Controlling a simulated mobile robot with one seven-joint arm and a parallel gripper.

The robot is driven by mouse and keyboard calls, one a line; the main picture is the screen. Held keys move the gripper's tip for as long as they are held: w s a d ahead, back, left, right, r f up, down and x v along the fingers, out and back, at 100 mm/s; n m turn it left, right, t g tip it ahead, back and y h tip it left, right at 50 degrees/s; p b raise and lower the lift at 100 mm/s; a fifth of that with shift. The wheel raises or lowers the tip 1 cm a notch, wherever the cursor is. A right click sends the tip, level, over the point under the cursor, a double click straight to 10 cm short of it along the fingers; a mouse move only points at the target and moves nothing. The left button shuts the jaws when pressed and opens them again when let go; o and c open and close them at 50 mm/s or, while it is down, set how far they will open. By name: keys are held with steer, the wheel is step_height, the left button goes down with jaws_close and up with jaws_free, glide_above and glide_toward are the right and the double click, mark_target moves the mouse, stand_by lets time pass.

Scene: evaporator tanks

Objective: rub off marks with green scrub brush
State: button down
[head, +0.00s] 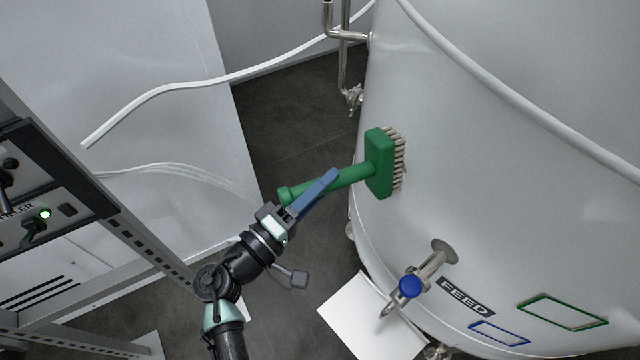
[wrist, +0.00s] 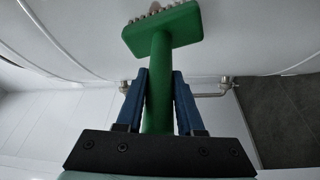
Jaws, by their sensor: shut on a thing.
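The green scrub brush (head: 378,165) has a block head with pale bristles and a round handle. My gripper (head: 318,192) is shut on its handle, with blue fingers on either side. The wrist view shows the brush (wrist: 160,60) standing out ahead between the blue fingers of my gripper (wrist: 160,95). The bristles face the white tank (head: 480,150); in the head view they look at or very near its wall, and I cannot tell if they touch. A small brownish patch shows just beyond the bristles in the wrist view; I see no clear marks in the head view.
A valve with a blue knob (head: 410,285) sticks out of the tank below the brush, beside a FEED label (head: 465,297). Green and blue outlined frames are lower right. A control rack (head: 60,200) stands at left. A white sheet (head: 370,320) lies below. Dark floor is open between.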

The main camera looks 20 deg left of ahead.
mark_target(292, 198)
steer(key=shift+d+r, duration=0.1)
steer(key=s+d, duration=0.2)
steer(key=d, duration=0.1)
steer(key=shift+s, duration=0.3)
steer(key=shift+w+a+b, duration=0.7)
steer(key=shift+w+a, duration=0.3)
steer(key=shift+w, duration=0.05)
steer(key=shift+w+a, duration=0.4)
steer(key=shift+w, duration=0.05)
steer(key=shift+s+a+b, duration=0.5)
steer(key=shift+s+a, duration=1.6)
steer(key=shift+s, duration=0.1)
